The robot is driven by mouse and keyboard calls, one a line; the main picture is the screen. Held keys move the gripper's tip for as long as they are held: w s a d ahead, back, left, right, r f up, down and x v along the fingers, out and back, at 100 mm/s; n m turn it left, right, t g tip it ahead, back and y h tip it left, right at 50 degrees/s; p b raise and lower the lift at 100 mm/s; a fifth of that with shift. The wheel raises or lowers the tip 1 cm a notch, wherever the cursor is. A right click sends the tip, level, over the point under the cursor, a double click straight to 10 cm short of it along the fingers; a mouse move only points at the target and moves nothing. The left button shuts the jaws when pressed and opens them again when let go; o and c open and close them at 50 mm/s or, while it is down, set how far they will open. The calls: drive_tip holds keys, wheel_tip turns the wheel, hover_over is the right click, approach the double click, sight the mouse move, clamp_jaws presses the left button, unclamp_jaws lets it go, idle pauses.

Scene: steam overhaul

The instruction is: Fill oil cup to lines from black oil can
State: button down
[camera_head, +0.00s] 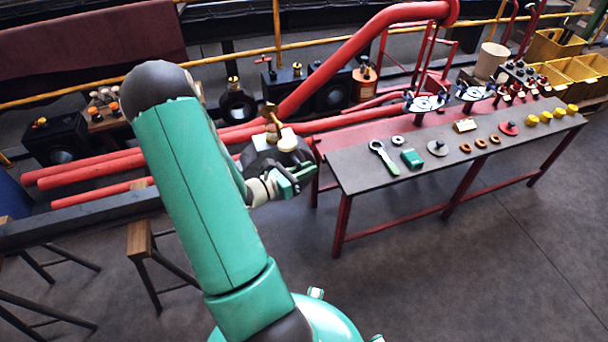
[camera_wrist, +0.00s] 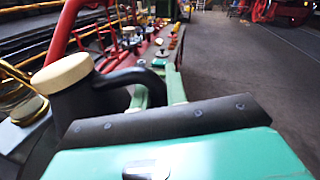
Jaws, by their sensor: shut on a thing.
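My gripper (camera_head: 290,182) is shut on the handle of a black oil can (camera_head: 262,158) with a cream lid (camera_head: 288,140). The can also shows in the wrist view (camera_wrist: 85,108), its cream lid on top and its curved black handle running to the green fingers (camera_wrist: 160,88). The can looks roughly upright. A brass fitting (camera_head: 268,116) stands just behind the can; a brass piece (camera_wrist: 18,98) shows at the left edge of the wrist view. I cannot tell whether it is the oil cup or touches the can. No fill lines or oil level can be made out.
A grey-topped bench (camera_head: 355,175) with red legs stands to the right, holding a spanner (camera_head: 384,158), a green block (camera_head: 411,158) and rings. Stools stand at left. The right floor is clear.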

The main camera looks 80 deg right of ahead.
drive_tip(key=shift+s+a+f+n, duration=0.1)
drive_tip(key=shift+a+f+n, duration=0.05)
drive_tip(key=shift+a+n, duration=0.2)
idle(0.3)
drive_tip(key=shift+r, duration=0.75)
drive_tip(key=shift+d+r+n, duration=0.1)
drive_tip(key=shift+r+n, duration=0.35)
drive_tip(key=shift+r, duration=0.15)
drive_tip(key=shift+r, duration=0.1)
idle(0.3)
drive_tip(key=shift+r+y, duration=0.3)
drive_tip(key=shift+r, duration=0.25)
